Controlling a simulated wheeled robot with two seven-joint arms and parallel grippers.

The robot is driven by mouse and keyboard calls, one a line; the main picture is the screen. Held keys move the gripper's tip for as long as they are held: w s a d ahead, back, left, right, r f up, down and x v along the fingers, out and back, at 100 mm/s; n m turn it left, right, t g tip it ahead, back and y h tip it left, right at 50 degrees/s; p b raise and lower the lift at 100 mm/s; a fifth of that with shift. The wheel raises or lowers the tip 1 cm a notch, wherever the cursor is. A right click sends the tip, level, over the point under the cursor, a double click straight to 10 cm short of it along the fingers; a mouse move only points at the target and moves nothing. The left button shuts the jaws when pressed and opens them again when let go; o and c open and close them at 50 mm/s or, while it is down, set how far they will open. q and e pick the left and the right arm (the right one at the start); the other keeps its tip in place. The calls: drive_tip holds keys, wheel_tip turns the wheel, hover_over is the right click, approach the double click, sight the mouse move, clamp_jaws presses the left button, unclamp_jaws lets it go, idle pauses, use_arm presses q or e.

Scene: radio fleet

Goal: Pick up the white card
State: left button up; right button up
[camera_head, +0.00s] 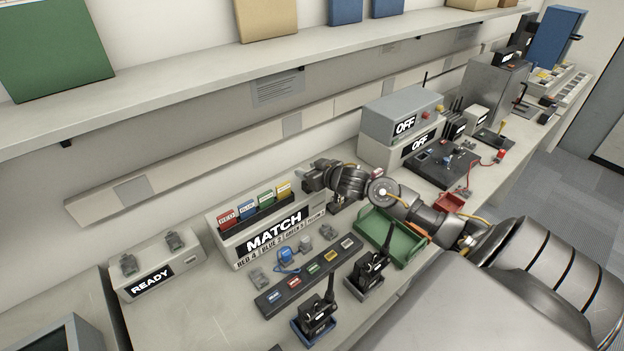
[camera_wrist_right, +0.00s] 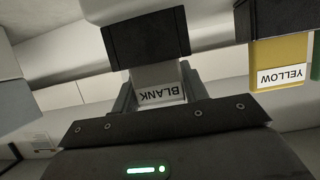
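The white card, marked BLANK (camera_wrist_right: 160,86), shows upside down in the right wrist view, against a dark block. My right gripper (camera_wrist_right: 158,96) has one finger on each side of the card, close to its edges. I cannot tell whether the fingers press on it. In the head view my right gripper (camera_head: 314,176) is at the right end of the card rack, beside the yellow card (camera_head: 283,190), and hides the white card. My left gripper is not in view.
Red (camera_head: 227,218), blue (camera_head: 247,210) and green (camera_head: 265,199) cards stand in the rack on the MATCH box (camera_head: 232,247). A green tray (camera_head: 377,232) lies below my right arm. Radios (camera_head: 318,315) stand at the front. A shelf (camera_head: 185,92) overhangs the back.

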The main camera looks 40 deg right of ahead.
drive_tip(key=c, duration=0.5)
drive_tip(key=shift+o, duration=0.2)
drive_tip(key=shift+r, duration=0.45)
wheel_tip(320, 180, up, 2)
drive_tip(key=shift+r+b, duration=0.2)
drive_tip(key=shift+b, duration=0.2)
drive_tip(key=s+a+r+p, duration=0.1)
drive_tip(key=s+a+r, duration=0.2)
drive_tip(key=s+a+r+p, duration=0.1)
drive_tip(key=s+a+r, duration=0.2)
drive_tip(key=a, duration=0.1)
drive_tip(key=s+a+r+p, duration=0.1)
drive_tip(key=s+a+r, duration=0.2)
drive_tip(key=a, duration=0.1)
drive_tip(key=shift+r+p, duration=0.35)
drive_tip(key=shift+p, duration=0.05)
